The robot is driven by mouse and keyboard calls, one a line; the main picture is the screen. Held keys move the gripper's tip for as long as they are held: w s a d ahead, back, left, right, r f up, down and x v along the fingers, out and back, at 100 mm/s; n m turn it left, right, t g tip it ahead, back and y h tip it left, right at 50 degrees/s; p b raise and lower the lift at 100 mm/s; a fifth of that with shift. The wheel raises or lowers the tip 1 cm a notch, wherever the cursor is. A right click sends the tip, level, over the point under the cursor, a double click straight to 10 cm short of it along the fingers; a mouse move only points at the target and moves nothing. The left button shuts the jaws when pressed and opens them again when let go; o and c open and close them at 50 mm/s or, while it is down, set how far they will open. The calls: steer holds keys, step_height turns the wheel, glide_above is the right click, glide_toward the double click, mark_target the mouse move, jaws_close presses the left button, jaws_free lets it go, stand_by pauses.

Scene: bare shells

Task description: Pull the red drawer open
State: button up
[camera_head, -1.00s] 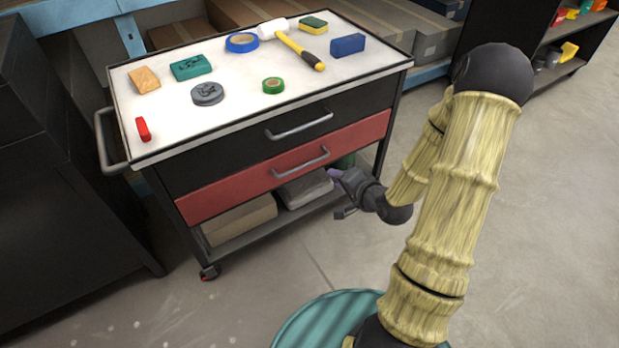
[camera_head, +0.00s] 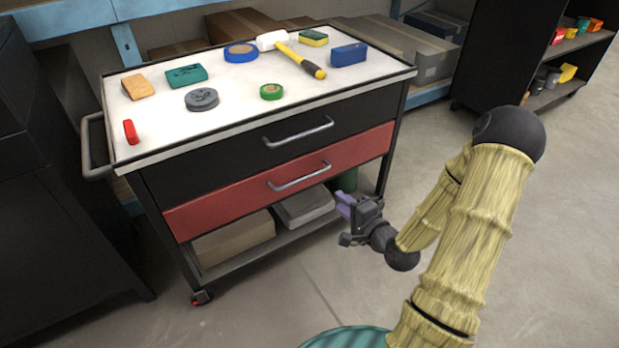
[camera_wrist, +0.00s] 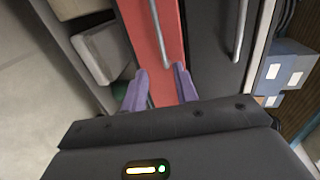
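The red drawer (camera_head: 240,196) is the lower drawer of a black tool cart, below a black drawer (camera_head: 238,160). It looks shut, flush with the cart front. Its grey bar handle (camera_head: 299,178) runs along its face. In the wrist view the red drawer (camera_wrist: 166,74) stands upright in the picture, with its handle (camera_wrist: 158,28) ahead of the fingers. My gripper (camera_head: 343,222) is in front of the cart, to the right of and below the handle. In the wrist view my gripper (camera_wrist: 160,88) has its two purple fingers apart with nothing between them.
The white cart top (camera_head: 215,125) holds a mallet (camera_head: 298,54), tape rolls, sponges and blocks. Boxes (camera_head: 235,238) lie on the cart's lower shelf. A black cabinet (camera_head: 50,200) stands at the left. The floor (camera_head: 300,300) in front of the cart is clear.

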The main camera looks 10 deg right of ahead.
mark_target(310, 174)
steer(key=b+x, duration=1.2)
steer(key=x, duration=0.5)
steer(key=shift+a+r, duration=0.1)
jaws_close()
